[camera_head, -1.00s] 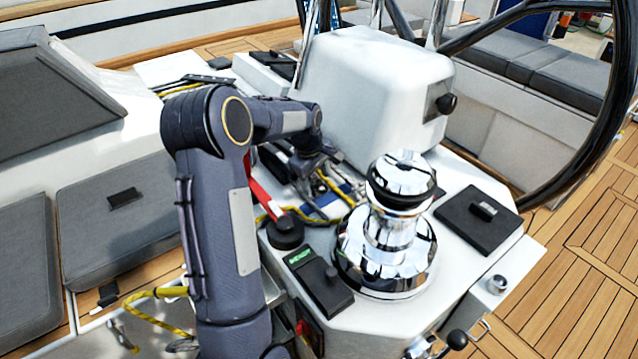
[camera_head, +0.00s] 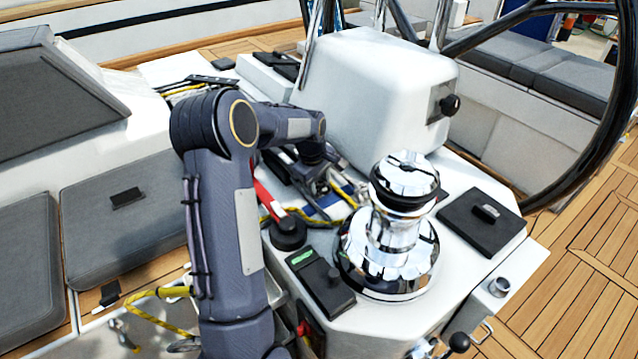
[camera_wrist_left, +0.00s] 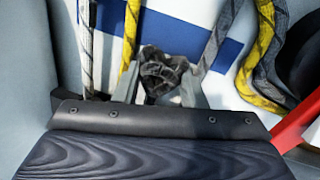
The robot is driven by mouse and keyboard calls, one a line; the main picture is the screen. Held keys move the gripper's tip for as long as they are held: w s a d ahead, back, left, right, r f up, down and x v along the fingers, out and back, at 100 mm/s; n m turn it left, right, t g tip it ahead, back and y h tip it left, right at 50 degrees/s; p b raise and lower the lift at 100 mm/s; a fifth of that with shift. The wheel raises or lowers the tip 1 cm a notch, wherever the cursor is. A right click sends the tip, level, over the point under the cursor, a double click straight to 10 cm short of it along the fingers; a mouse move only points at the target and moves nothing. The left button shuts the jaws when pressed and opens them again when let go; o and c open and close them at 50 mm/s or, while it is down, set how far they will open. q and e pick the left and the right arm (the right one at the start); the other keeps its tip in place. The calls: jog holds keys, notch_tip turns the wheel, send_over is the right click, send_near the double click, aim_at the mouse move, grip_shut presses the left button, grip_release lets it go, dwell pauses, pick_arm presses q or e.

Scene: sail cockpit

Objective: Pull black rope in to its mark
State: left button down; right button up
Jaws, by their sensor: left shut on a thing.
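My left gripper (camera_wrist_left: 163,85) is shut on a dark, bunched piece of black rope (camera_wrist_left: 162,70) in the left wrist view. A grey-black rope length (camera_wrist_left: 212,38) runs up and to the right from beside the fingers. In the head view the left gripper (camera_head: 322,190) is over the white console, behind and left of the chrome winch (camera_head: 390,235), and my own arm partly hides it. The rope between the fingers is too small to make out there. No mark on the rope can be made out. My right gripper is not in view.
Yellow ropes (camera_wrist_left: 262,55) and a light grey rope (camera_wrist_left: 85,45) lie close to the fingers. A red lever (camera_head: 266,200) and a black control box (camera_head: 320,283) are on the console. A white housing (camera_head: 375,80) stands behind the winch.

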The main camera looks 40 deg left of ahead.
pick_arm(q)
jog(key=d, duration=0.2)
jog(key=s+d, duration=0.1)
jog(key=d, duration=0.2)
jog(key=s+d+b, duration=0.1)
jog(key=d, duration=0.1)
jog(key=shift+s+d, duration=0.1)
jog(key=shift+d, duration=0.1)
jog(key=c, duration=0.9)
grip_release()
notch_tip(320, 180, up, 8)
jog(key=s+p, duration=0.1)
jog(key=shift+s+f, duration=0.15)
jog(key=shift+s, duration=0.05)
jog(key=shift+a, duration=0.15)
